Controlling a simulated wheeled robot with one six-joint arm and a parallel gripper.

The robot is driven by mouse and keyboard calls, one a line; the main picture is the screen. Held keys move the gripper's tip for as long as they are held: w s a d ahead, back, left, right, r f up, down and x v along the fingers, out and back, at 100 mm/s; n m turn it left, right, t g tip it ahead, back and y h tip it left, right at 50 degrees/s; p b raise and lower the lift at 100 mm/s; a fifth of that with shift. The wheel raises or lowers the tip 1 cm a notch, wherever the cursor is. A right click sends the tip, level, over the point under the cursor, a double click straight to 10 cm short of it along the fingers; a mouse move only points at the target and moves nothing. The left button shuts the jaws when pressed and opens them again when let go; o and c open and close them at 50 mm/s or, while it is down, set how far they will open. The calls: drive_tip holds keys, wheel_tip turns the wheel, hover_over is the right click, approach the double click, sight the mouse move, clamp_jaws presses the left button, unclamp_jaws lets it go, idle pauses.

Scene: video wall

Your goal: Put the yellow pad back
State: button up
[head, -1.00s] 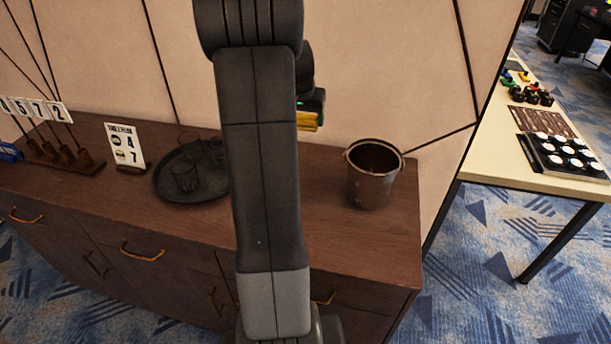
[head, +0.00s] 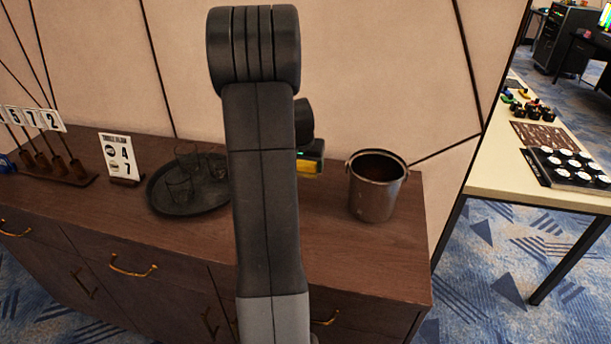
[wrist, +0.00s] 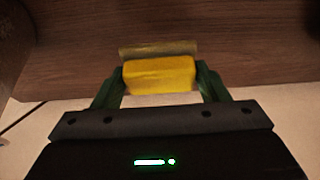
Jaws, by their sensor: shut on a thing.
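The yellow pad (wrist: 160,74) is held between the two green fingers of my gripper (wrist: 160,80) in the wrist view. My gripper is shut on it. Past the pad, a thin tan strip (wrist: 158,49) shows against brown wood; I cannot tell whether it is part of the pad. In the head view, a small part of the yellow pad (head: 309,167) shows just right of my arm, left of the metal bucket. My arm hides most of my gripper there.
The wooden sideboard (head: 330,240) holds a metal bucket (head: 376,190), a round dark tray (head: 160,208) with glasses, a menu sign (head: 120,157) and a number-card stand (head: 60,178). A pale table (head: 490,175) with several small items stands at the right.

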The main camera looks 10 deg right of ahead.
sight(305, 172)
drive_tip(key=shift+f, duration=1.9)
drive_tip(key=shift+f, duration=0.2)
drive_tip(key=o, duration=0.9)
drive_tip(key=shift+o, duration=0.2)
drive_tip(key=shift+r, duration=0.1)
drive_tip(key=shift+r, duration=0.45)
drive_tip(key=v, duration=1.1)
drive_tip(key=shift+s+r, duration=0.2)
drive_tip(key=shift+f, duration=0.1)
